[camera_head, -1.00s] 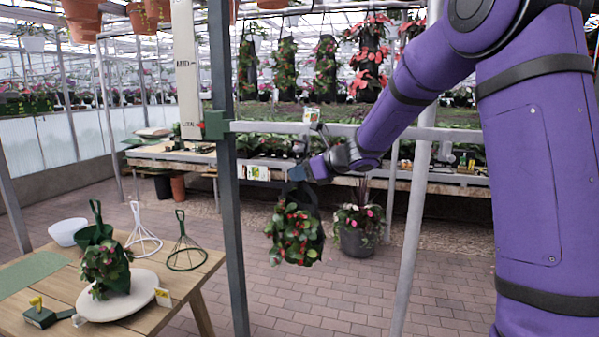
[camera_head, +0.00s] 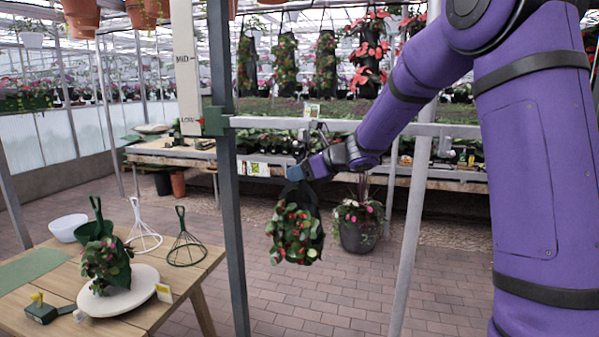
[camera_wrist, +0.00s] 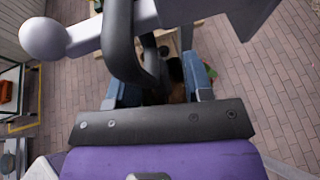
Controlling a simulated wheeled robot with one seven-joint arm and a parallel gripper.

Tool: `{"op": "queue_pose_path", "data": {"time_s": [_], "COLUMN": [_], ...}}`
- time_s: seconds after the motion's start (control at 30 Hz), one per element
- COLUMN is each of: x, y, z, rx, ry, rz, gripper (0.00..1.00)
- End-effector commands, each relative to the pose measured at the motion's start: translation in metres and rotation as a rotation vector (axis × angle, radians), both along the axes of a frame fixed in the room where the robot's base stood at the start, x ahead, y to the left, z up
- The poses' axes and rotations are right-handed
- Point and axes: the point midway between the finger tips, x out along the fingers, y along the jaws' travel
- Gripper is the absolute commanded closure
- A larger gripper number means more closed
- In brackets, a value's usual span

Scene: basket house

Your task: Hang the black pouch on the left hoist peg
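The black pouch (camera_head: 318,235), full of leafy plants with red and pale blooms, hangs upright below my gripper (camera_head: 308,170), just under the grey hoist bar (camera_head: 365,127). My gripper appears shut on its black strap. In the wrist view, the thick black strap (camera_wrist: 122,45) loops up close to a light grey peg with a round ball end (camera_wrist: 43,38). My blue fingers (camera_wrist: 160,88) stand on either side of dark material. The strap overlaps the peg in this view; I cannot tell whether it goes around it. The contact between fingers and strap is partly hidden.
A dark hoist post (camera_head: 229,190) stands left of the pouch, beside a MID/LOW scale (camera_head: 187,70). A wooden table (camera_head: 150,318) with a plant and wire stands is at lower left. A potted plant (camera_head: 357,230) stands behind. Open brick floor lies below the pouch.

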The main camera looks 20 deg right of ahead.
Motion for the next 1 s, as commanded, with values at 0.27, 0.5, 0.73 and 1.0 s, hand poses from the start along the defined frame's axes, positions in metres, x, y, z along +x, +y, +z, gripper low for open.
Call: {"op": "queue_pose_path", "data": {"time_s": [0.27, 0.5, 0.73, 1.0], "x": [-0.003, -0.028, -0.055, -0.071], "y": [-0.004, -0.028, -0.054, -0.069], "z": [0.0, 0.016, 0.032, 0.04], "rx": [-0.001, -0.001, 0.0, 0.0], "ry": [0.002, 0.0, 0.0, 0.001], "rz": [-0.001, -0.004, -0.003, -0.001], "gripper": [0.53, 0.53, 0.53, 0.53]}}
